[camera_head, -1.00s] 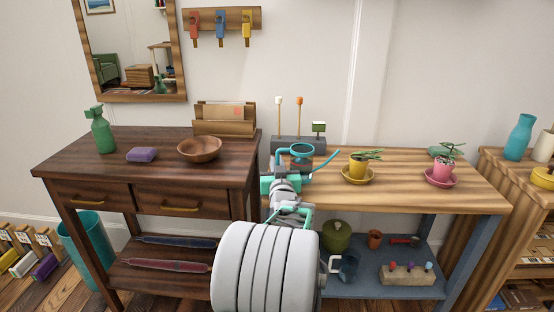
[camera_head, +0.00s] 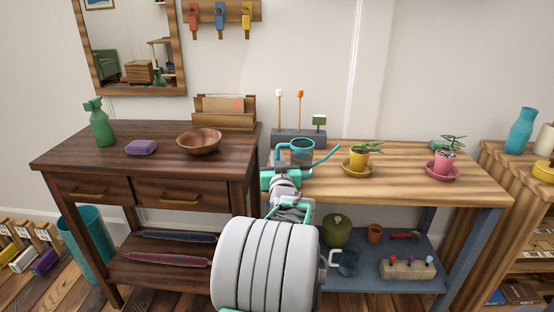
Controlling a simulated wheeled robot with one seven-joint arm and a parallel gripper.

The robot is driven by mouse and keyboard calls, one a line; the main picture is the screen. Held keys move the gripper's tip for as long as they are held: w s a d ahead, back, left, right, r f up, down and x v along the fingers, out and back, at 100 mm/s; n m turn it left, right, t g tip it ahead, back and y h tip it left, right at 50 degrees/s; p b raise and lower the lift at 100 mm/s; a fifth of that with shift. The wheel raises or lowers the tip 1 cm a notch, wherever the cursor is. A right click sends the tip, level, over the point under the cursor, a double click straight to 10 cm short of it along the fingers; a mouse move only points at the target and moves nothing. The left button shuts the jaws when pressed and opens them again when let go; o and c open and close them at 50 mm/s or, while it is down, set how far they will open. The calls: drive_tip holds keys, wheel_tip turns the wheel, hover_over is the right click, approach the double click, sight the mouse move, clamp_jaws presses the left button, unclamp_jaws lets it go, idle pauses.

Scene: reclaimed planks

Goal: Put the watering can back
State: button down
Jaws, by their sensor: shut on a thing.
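The watering can (camera_head: 302,156) is dark teal with a lighter rim, a handle loop on its left and a thin spout reaching right. My gripper (camera_head: 281,174) is shut on it at the handle side, though the fingertips are largely hidden. The can shows over the back left of the light plank table (camera_head: 410,183), in front of a grey block (camera_head: 285,136). It looks roughly upright. I cannot tell whether its base touches the table, as my arm hides the lower part.
A yellow pot (camera_head: 359,160) and a pink pot (camera_head: 444,163) hold plants on saucers to the right. Table space between the pots is clear.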

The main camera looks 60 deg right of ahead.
drive_tip(key=shift+f, duration=0.35)
